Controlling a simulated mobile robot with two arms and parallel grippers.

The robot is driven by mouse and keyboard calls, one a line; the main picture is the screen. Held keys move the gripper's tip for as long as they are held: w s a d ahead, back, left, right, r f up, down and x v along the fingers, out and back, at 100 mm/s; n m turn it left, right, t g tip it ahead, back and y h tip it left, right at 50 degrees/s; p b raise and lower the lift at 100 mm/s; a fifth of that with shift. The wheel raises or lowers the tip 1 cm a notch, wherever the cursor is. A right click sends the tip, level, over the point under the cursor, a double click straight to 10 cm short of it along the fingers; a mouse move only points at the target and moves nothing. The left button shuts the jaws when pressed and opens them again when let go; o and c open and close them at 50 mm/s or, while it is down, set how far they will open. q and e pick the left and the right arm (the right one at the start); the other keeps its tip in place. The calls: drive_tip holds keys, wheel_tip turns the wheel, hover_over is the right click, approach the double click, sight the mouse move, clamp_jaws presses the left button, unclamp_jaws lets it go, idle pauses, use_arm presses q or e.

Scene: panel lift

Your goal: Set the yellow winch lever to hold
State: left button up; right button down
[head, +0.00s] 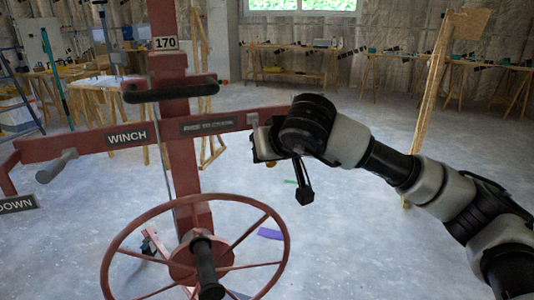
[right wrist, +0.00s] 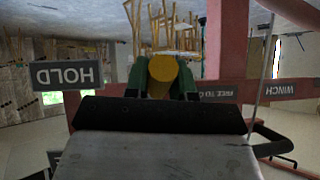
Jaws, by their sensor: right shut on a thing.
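The yellow winch lever (right wrist: 165,72) shows its round yellow end in the right wrist view. My right gripper (right wrist: 163,84) is shut on it, with a dark green finger on each side. In the head view my right gripper (head: 266,140) is at the right end of the red crossbar and hides most of the lever. A HOLD plate (right wrist: 68,75) appears upside down at the left of the wrist view, apart from the lever. Which setting the lever is in, I cannot tell. My left gripper is not in view.
The red lift mast (head: 180,165) carries a WINCH plate (head: 128,138), a black padded bar (head: 170,90) and a crank handle (head: 56,166). A large red handwheel (head: 283,238) stands in front. A wooden post (head: 432,100) rises behind my right arm.

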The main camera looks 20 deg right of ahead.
drive_tip(key=c, duration=0.9)
unclamp_jaws()
drive_tip(key=shift+c, duration=0.2)
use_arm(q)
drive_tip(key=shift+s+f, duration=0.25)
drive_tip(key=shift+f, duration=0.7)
use_arm(e)
drive_tip(key=v, duration=1)
drive_tip(key=shift+s+d+r, duration=0.15)
drive_tip(key=shift+s+r, duration=0.05)
drive_tip(key=shift+s, duration=0.05)
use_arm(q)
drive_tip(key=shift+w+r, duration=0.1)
